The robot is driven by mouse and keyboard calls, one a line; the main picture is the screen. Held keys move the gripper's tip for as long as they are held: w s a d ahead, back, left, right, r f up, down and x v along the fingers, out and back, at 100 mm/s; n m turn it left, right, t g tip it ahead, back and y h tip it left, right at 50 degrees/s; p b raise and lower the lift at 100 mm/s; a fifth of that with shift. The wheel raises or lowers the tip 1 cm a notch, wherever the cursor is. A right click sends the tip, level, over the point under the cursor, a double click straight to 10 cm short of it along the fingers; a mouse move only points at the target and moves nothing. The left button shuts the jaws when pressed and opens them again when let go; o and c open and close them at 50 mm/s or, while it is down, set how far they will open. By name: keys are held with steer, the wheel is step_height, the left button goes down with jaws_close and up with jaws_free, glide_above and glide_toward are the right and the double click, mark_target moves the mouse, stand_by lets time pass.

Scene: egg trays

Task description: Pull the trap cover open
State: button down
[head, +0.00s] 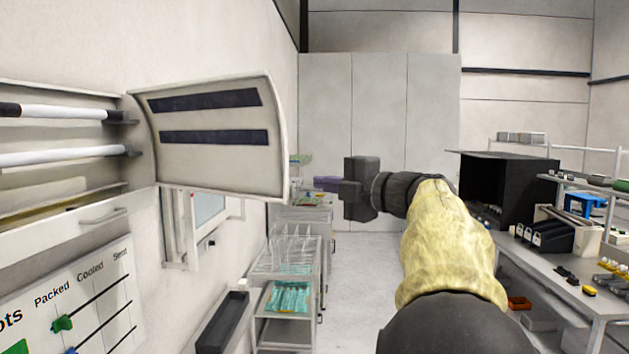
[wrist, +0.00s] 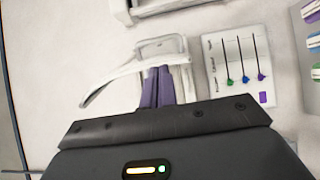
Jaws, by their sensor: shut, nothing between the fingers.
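The trap cover (head: 205,115) is a white, curved panel with two dark strips, at the left in the head view. It stands swung out from the white wall trap (head: 70,188), whose interior with pale tubes is exposed. In the wrist view the cover's curved edge (wrist: 105,88) shows beyond my fingers. My gripper (head: 316,184) is right of the cover, pointing left. Its two purple fingers (wrist: 158,72) are together and empty. In the head view a gap shows between fingertips and cover; their depth separation is hard to tell.
A slider board (head: 75,305) hangs below the trap and also shows in the wrist view (wrist: 240,70). A wire-basket trolley (head: 289,320) stands below my gripper. A cluttered bench (head: 545,272) is at the right. The floor between (head: 365,265) looks clear.

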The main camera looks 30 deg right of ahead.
steer(key=p+x, duration=0.3)
steer(key=x, duration=0.6)
